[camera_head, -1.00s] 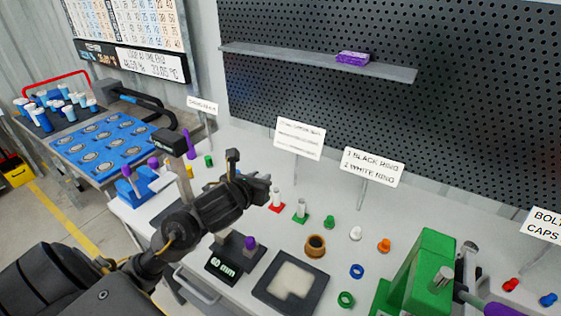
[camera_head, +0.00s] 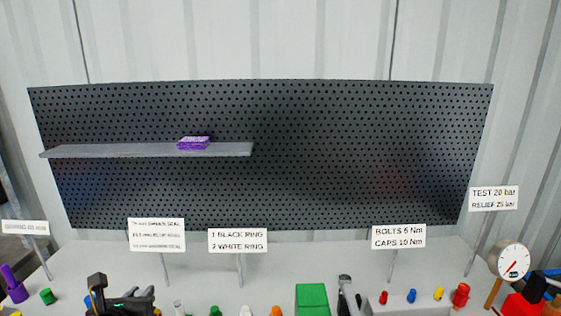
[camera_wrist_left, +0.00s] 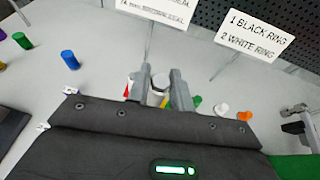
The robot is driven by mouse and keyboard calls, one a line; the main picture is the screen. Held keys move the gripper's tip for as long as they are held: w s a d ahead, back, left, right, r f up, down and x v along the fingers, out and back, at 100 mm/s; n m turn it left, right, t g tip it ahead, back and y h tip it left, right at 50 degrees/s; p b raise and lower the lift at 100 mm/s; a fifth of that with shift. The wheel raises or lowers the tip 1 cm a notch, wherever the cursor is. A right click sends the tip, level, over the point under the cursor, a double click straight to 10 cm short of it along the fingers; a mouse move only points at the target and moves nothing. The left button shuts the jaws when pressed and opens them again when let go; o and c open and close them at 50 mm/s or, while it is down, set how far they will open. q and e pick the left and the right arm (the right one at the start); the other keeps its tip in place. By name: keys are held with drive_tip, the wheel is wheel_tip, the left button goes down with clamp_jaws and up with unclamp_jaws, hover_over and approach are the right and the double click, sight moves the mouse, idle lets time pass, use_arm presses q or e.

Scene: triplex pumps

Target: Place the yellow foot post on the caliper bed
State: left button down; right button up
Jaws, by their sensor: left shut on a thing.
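My left gripper (camera_wrist_left: 162,92) shows in the left wrist view with its two grey fingers close around a pale post (camera_wrist_left: 160,82). Some yellow shows low between the fingers, so this looks like the yellow foot post; most of it is hidden by the fingers and gripper body. In the head view my left gripper (camera_head: 122,302) is at the bottom edge, cut off, over the bench. The caliper bed is not clearly visible; a dark flat object (camera_wrist_left: 10,125) at the left edge of the wrist view may be part of it. My right gripper is not in view.
A blue cylinder (camera_wrist_left: 69,59) and green cylinder (camera_wrist_left: 22,40) stand left of the gripper. White (camera_wrist_left: 221,109) and orange (camera_wrist_left: 244,116) pieces stand right. Sign stands (camera_head: 238,241) rise behind. A shelf (camera_head: 150,150) with a purple block (camera_head: 194,142) hangs on the pegboard.

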use_arm(q)
drive_tip(key=w+d+r+m+h, duration=0.1)
drive_tip(key=w+d+r, duration=0.3)
drive_tip(key=d+r, duration=0.4)
drive_tip(key=shift+d+r+m+h, duration=0.3)
drive_tip(key=shift+r+h, duration=0.1)
drive_tip(key=shift+r, duration=0.3)
drive_tip(key=shift+w, duration=0.1)
